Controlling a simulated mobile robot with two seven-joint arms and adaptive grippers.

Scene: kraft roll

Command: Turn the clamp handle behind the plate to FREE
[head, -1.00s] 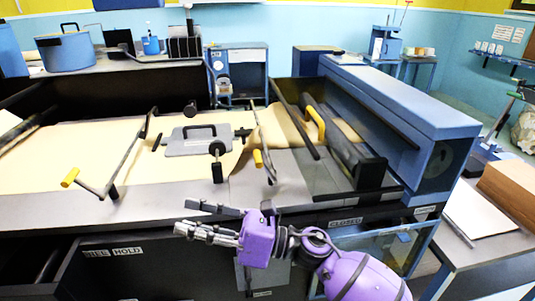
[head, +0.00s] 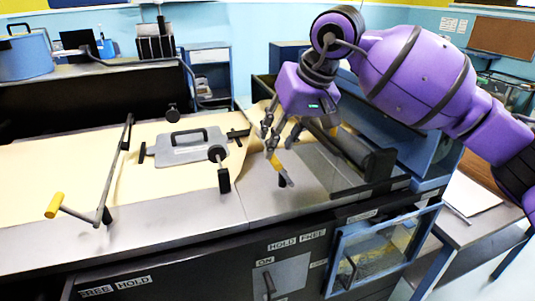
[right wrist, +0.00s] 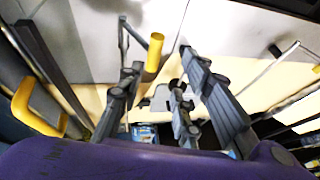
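The grey plate (head: 195,153) with a black bar handle lies on the kraft paper. Behind it stands a small black clamp knob (head: 173,114); its lever direction is too small to tell. In front of the plate is another black clamp with a hanging lever (head: 224,181). My right gripper (head: 281,138) is open, right of the plate, close to a yellow crank grip (head: 274,163). In the right wrist view the same grip (right wrist: 154,56) appears beyond the spread fingers (right wrist: 163,78); contact cannot be told. My left gripper is not in view.
Another crank with a yellow grip (head: 54,205) stands at the left. Black rollers (head: 370,160) and a blue housing stand right of my gripper. HOLD and FREE labels (head: 298,239) are on the front panel.

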